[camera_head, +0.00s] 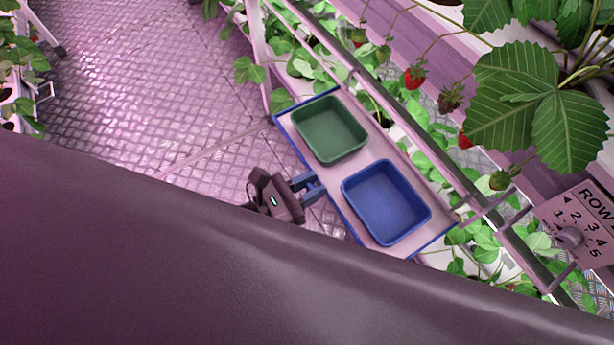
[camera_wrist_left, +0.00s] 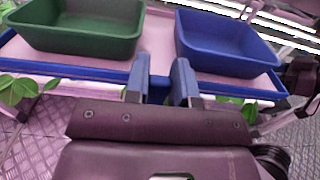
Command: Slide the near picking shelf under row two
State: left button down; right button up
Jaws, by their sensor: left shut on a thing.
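The picking shelf (camera_head: 358,167) is a pale board with a blue rim, lying at a slant beside the planted row. It also fills the top of the left wrist view (camera_wrist_left: 159,42). A green tray (camera_head: 330,130) and a blue tray (camera_head: 386,203) stand on it, both empty. My left gripper (camera_head: 313,184) is at the middle of the shelf's near long edge. In the left wrist view its two blue fingers (camera_wrist_left: 161,80) are shut on that edge, between the trays. The exact grip point is partly hidden by the fingers. My right gripper is in neither view.
Strawberry plants with red berries (camera_head: 414,78) and large leaves (camera_head: 545,105) hang beyond the shelf. A metal rail (camera_head: 405,125) runs along its far side. A row sign (camera_head: 580,222) stands at the right. The textured floor (camera_head: 160,90) at left is clear.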

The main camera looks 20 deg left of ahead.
pick_arm(q)
jog(key=shift+s+f, duration=0.1)
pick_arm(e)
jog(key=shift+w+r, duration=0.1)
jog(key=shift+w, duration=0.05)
pick_arm(q)
jog(key=c, duration=1)
grip_release()
jog(key=shift+o, duration=0.2)
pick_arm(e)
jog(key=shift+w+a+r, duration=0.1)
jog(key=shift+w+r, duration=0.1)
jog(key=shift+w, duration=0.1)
pick_arm(q)
jog(key=shift+s+a, duration=0.25)
jog(key=shift+a, duration=0.05)
jog(key=b+v, duration=0.1)
jog(key=v, duration=0.4)
jog(key=shift+s+a, duration=0.1)
jog(key=shift+s, duration=0.05)
jog(key=v, duration=0.4)
jog(key=shift+s+a, duration=0.2)
jog(key=shift+a, duration=0.05)
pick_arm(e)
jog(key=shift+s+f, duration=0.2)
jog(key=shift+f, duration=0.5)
